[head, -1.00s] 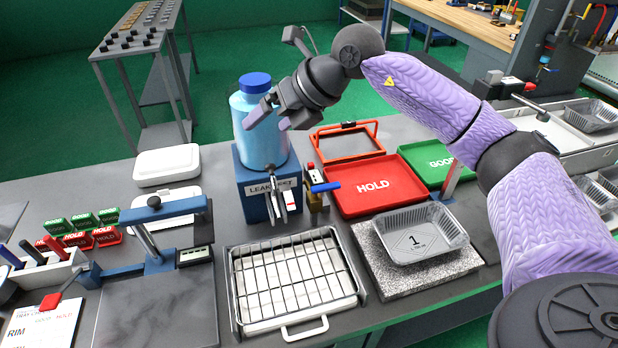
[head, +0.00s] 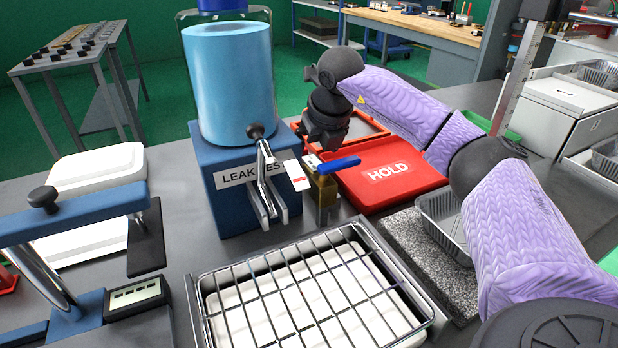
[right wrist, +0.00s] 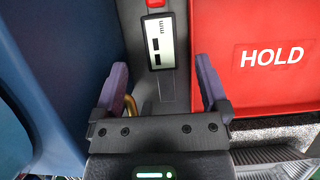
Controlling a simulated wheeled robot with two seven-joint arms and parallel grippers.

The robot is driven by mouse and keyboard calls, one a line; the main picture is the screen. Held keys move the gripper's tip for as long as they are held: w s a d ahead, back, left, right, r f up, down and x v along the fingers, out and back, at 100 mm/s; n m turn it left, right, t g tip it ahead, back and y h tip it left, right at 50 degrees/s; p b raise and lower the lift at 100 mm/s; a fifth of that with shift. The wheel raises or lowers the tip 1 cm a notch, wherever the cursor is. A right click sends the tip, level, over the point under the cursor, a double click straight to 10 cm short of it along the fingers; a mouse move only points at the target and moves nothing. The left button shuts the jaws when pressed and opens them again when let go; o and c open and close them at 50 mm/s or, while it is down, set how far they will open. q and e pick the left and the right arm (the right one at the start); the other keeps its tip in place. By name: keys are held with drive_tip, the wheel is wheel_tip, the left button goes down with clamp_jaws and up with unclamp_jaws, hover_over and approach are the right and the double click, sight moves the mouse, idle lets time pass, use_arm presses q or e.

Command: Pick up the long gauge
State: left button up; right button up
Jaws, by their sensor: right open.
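In the right wrist view a long grey gauge (right wrist: 168,88) with a white "mm" display and a red part at its top runs up the middle, between a blue body and the red HOLD tray (right wrist: 270,55). My right gripper (right wrist: 160,65) is open, with one purple finger on each side of the gauge's line; contact cannot be told. In the head view my right gripper (head: 325,128) points down behind the blue-handled valve (head: 327,190), beside the HOLD tray (head: 385,172). Its fingertips are hidden there, and I cannot clearly make out the gauge. My left gripper is not in view.
The blue leak-test stand (head: 205,195) with a light-blue cylinder (head: 232,85) is close left of the gripper. A wire rack (head: 203,300) lies in front, and a foil tray (head: 437,215) sits on a speckled block to the right. A tall scaled post (head: 513,90) stands farther right.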

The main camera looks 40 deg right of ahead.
sight(313, 162)
drive_tip(key=b+x, duration=0.1)
drive_tip(key=x, duration=0.3)
drive_tip(key=shift+r, duration=0.1)
clamp_jaws()
